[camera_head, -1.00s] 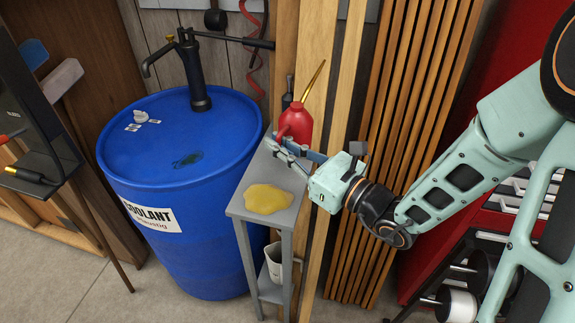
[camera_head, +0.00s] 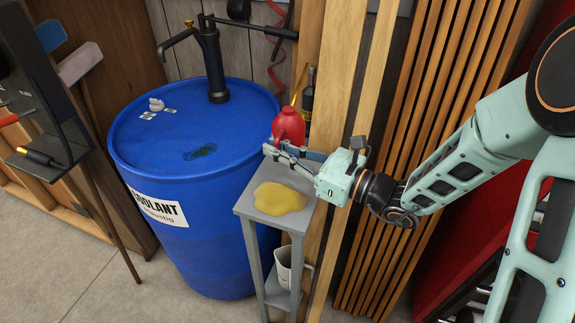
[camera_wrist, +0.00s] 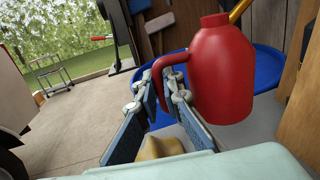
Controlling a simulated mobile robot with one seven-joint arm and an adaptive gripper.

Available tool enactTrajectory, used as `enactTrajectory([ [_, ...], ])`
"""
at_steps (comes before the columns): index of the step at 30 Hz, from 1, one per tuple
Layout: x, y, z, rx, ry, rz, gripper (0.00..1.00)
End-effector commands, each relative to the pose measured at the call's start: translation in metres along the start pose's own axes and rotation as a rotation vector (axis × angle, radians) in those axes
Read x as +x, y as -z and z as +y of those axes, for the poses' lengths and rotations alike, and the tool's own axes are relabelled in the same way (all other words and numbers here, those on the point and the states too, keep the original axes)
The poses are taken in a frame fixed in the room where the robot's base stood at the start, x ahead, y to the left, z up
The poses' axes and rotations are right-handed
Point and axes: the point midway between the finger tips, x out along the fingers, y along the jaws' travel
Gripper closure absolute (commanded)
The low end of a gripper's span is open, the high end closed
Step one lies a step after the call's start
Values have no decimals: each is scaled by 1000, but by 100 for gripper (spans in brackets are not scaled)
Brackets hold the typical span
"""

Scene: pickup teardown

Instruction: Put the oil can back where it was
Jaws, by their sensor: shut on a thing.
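The oil can (camera_head: 288,125) is red with a thin yellow spout, and stands over the back of a narrow grey stand (camera_head: 247,208). My gripper (camera_head: 287,148) reaches it from the right and is shut on its handle. In the wrist view the looped red handle (camera_wrist: 163,66) passes between the fingertips, with the can body (camera_wrist: 222,76) just right of them. The can's base is partly hidden by the fingers in the head view, so I cannot tell whether it touches the stand top.
A blue coolant drum (camera_head: 190,240) with a black pump (camera_head: 213,65) stands to the left. A dark bottle (camera_head: 308,95) is behind the can. Wooden slats (camera_head: 400,150) stand at right. A white mug (camera_head: 284,270) is on the lower shelf.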

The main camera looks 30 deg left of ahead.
Motion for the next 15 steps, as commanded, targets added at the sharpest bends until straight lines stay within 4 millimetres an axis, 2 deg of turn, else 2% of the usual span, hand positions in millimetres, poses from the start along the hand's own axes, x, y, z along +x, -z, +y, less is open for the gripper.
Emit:
enactTrajectory([
  [3, -3, 14, -11, -3, 1, -3, 100],
  [10, -7, 27, -22, -3, 0, -4, 100],
  [15, -8, 52, -24, 0, -1, -2, 100],
])
